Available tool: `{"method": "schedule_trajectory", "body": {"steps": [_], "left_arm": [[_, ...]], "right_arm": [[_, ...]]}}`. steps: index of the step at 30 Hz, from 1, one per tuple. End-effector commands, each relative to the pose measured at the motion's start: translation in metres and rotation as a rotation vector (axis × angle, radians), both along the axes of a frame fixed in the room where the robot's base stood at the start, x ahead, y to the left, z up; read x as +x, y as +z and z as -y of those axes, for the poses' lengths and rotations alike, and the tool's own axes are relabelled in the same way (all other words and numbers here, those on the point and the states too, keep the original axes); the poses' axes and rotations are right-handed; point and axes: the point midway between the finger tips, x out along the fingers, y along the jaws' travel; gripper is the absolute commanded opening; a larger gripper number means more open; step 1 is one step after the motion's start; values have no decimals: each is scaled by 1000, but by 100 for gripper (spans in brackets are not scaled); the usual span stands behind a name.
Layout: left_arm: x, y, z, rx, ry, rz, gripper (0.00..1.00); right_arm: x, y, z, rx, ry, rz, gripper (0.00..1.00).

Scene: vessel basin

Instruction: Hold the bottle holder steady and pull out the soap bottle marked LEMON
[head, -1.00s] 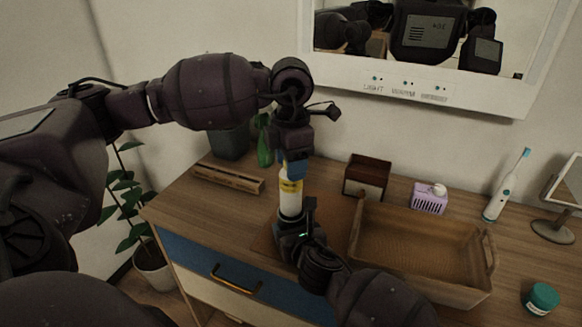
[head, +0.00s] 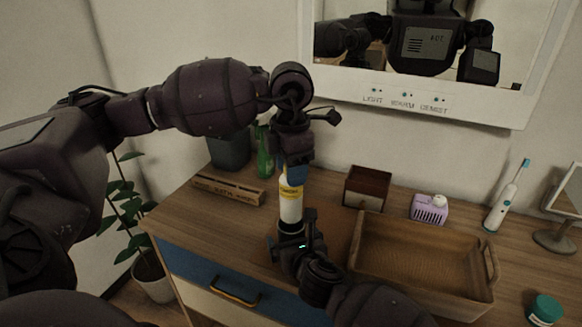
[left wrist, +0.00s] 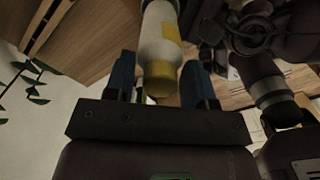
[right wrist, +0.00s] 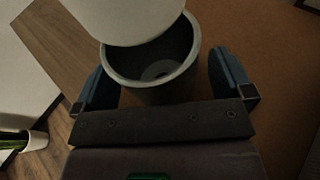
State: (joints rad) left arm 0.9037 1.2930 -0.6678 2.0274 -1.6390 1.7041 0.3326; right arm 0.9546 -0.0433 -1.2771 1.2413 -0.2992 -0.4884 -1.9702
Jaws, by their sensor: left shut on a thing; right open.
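The white soap bottle (head: 290,208) has a yellow label whose lettering is too small to read surely. My left gripper (head: 294,178) is shut on its top from above. In the left wrist view the bottle (left wrist: 160,40), with a yellow end, sits between the blue fingers (left wrist: 160,85). In the right wrist view the white bottle bottom (right wrist: 125,15) hangs over the dark grey cup-like holder (right wrist: 160,92), whose inside shows partly empty. My right gripper (right wrist: 165,85) is open, one finger on each side of the holder. In the head view the gripper mostly hides the holder (head: 292,229).
A wooden tray (head: 362,250) stands right of the holder. Behind are a small brown box (head: 367,185), a purple soap dish (head: 428,212) and a toothbrush (head: 505,200). A lettered wooden block (head: 228,188) and green bottle (head: 264,155) are at left.

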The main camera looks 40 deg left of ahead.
Motion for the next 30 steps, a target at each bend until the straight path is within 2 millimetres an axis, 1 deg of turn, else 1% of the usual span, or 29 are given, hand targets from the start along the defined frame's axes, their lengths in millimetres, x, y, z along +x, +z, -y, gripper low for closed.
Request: {"method": "schedule_trajectory", "body": {"steps": [4, 8, 21, 25, 30], "left_arm": [[0, 0, 0, -1, 0, 1, 21], [0, 0, 0, -1, 0, 1, 21], [0, 0, 0, -1, 0, 1, 21], [0, 0, 0, -1, 0, 1, 21], [0, 0, 0, -1, 0, 1, 21]], "right_arm": [[-1, 1, 2, 0, 0, 0, 98], [-4, 3, 8, 0, -1, 2, 98], [-31, 17, 47, -1, 0, 1, 98], [-37, 20, 55, 0, 0, 0, 98], [-40, 22, 59, 1, 0, -1, 98]]}}
